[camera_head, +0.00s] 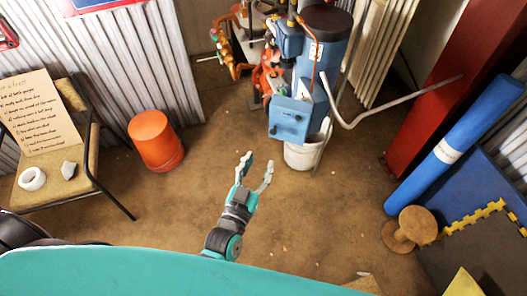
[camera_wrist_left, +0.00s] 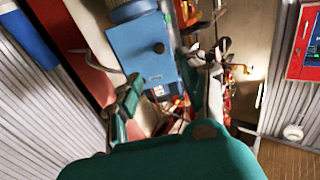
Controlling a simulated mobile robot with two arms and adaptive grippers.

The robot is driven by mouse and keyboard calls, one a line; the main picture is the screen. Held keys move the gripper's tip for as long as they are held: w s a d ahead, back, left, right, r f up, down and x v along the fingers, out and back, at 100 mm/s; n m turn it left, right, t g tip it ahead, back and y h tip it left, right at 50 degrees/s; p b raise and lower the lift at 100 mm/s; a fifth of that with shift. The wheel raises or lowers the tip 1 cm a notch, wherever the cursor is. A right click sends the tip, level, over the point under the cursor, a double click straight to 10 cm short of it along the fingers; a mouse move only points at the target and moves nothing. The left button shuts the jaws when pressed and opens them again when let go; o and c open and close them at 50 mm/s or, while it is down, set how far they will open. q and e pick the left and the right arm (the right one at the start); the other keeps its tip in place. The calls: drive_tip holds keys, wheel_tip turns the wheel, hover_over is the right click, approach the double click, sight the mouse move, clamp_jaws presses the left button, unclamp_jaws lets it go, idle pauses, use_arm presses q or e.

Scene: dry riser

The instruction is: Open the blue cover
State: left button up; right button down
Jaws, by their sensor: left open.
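The blue cover looks like a blue box-like panel (camera_head: 290,120) with small dark knobs, low on the front of the blue machine (camera_head: 320,50). It appears shut. It also shows in the left wrist view as a blue panel (camera_wrist_left: 143,58) with a dark knob, beyond the fingers. My left gripper (camera_head: 255,174) is open and empty, below and left of the panel in the head view and apart from it. In the left wrist view its fingers (camera_wrist_left: 163,98) are spread, with the panel's lower part showing between them. My right gripper is not in view.
A white bucket (camera_head: 303,154) stands under the panel. A grey bent bar (camera_head: 370,115) sticks out at right. An orange bucket (camera_head: 155,141) and a chair (camera_head: 88,150) with a note are at left. A blue roll (camera_head: 455,145) and wooden spool (camera_head: 410,230) are at right. The middle floor is clear.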

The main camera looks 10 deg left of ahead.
use_arm(q)
drive_tip(key=shift+s, duration=0.35)
